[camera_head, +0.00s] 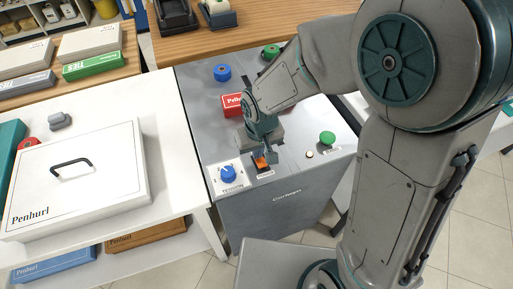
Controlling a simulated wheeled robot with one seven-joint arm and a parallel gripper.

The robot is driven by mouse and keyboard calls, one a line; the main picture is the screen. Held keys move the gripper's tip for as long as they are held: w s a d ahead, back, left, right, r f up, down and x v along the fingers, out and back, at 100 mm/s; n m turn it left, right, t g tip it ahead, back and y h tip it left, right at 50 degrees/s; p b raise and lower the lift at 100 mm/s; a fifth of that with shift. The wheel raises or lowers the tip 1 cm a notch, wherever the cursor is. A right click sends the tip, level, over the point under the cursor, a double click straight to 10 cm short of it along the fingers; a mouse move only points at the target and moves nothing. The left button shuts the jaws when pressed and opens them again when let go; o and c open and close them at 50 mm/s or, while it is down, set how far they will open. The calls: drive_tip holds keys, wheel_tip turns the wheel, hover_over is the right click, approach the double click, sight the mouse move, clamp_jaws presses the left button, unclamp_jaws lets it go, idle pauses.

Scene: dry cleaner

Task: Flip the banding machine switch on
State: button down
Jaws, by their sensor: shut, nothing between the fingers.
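The banding machine (298,218) is a grey cabinet with a flat top, in the middle of the head view. Its orange rocker switch (261,161) sits in a dark frame near the front edge of the top. My gripper (265,155) is shut and empty, pointing down right at the switch. The fingertips partly cover the switch. I cannot tell whether they touch it, or which way the rocker is tilted. A blue knob (228,174) on a white plate is just left of the switch. A green button (327,138) is to its right.
A red box (234,106), a blue knob-like piece (222,73) and a green one (270,51) are farther back on the machine top. A white table (175,150) with a white handled case (105,190) stands left. A wooden counter (245,25) is behind.

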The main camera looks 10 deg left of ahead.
drive_tip(key=shift+s+d+r, duration=0.1)
drive_tip(key=shift+s+d, duration=0.05)
drive_tip(key=shift+s, duration=0.15)
drive_tip(key=shift+r, duration=0.1)
wheel_tip(320, 180, up, 14)
drive_tip(key=w+a+p, duration=0.1)
drive_tip(key=w+p, duration=0.1)
drive_tip(key=p, duration=0.1)
drive_tip(key=shift+w+a+f, duration=0.15)
drive_tip(key=shift+f, duration=0.05)
idle(0.5)
drive_tip(key=s+d+r+m, duration=0.1)
drive_tip(key=s+d+m, duration=0.1)
drive_tip(key=d, duration=0.5)
drive_tip(key=s+d+r+m+t, duration=0.1)
drive_tip(key=s+d+m, duration=0.1)
drive_tip(key=s+d, duration=0.2)
drive_tip(key=s+d+r+m, duration=0.1)
drive_tip(key=s+d+m, duration=0.1)
drive_tip(key=d, duration=0.9)
drive_tip(key=shift+s+r+t+h+p, duration=0.25)
drive_tip(key=shift+s+t+h+p, duration=0.1)
drive_tip(key=shift+s, duration=0.45)
